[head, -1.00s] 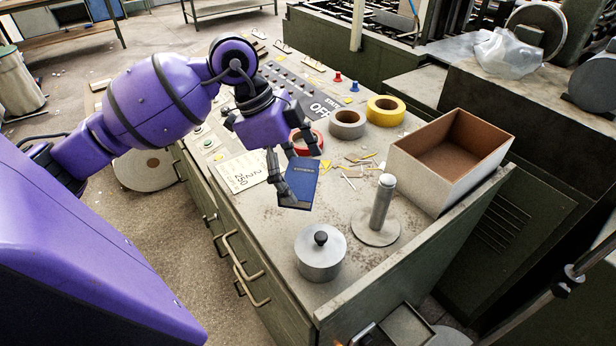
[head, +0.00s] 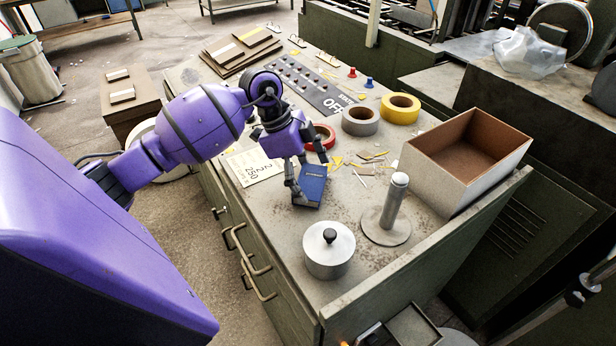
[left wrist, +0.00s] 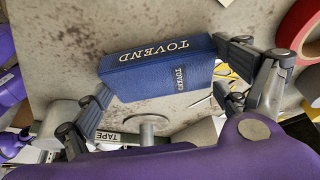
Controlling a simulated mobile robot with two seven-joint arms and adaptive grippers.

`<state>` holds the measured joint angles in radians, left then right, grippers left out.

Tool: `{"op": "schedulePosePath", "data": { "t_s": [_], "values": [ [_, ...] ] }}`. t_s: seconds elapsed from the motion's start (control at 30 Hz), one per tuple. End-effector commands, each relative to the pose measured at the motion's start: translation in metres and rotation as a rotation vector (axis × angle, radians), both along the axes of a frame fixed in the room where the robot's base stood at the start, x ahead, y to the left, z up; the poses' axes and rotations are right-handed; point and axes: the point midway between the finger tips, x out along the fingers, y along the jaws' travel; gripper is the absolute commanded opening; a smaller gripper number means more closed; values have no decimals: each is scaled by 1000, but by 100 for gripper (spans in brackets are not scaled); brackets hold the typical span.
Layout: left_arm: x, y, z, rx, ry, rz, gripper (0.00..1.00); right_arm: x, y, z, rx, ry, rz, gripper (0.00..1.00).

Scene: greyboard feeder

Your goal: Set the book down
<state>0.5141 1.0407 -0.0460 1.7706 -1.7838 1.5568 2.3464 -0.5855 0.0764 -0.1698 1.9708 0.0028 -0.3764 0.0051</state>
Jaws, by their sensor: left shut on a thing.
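A small blue book (head: 312,186) with TOVEND in pale letters is between the fingers of my left gripper (head: 308,176), over the middle of the worn grey bench top (head: 285,235). In the left wrist view, the book (left wrist: 160,68) shows its cover and lettered spine, with a finger of the left gripper (left wrist: 165,80) at each end. The gripper is shut on it. The book is low over the bench; whether its underside touches the top cannot be told. My right gripper is not in view.
A lidded metal pot (head: 328,250) and an upright post on a round base (head: 386,228) stand in front and to the right. An open box (head: 440,180) is at the right. Red (head: 321,137), grey (head: 360,120) and yellow (head: 400,108) tape rolls lie behind.

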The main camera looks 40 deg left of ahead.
Motion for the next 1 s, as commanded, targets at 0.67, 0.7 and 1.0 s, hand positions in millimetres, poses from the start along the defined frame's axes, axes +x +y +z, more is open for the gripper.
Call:
{"op": "schedulePosePath", "data": {
  "t_s": [0.67, 0.7, 1.0],
  "values": [
    [0, 0, 0, -1, 0, 0, 100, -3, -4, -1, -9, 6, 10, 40],
    [0, 0, 2, -1, -1, 0, 100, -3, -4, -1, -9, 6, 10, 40],
    [-7, 20, 51, 3, -2, 2, 100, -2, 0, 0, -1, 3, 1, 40]
  ]
}}
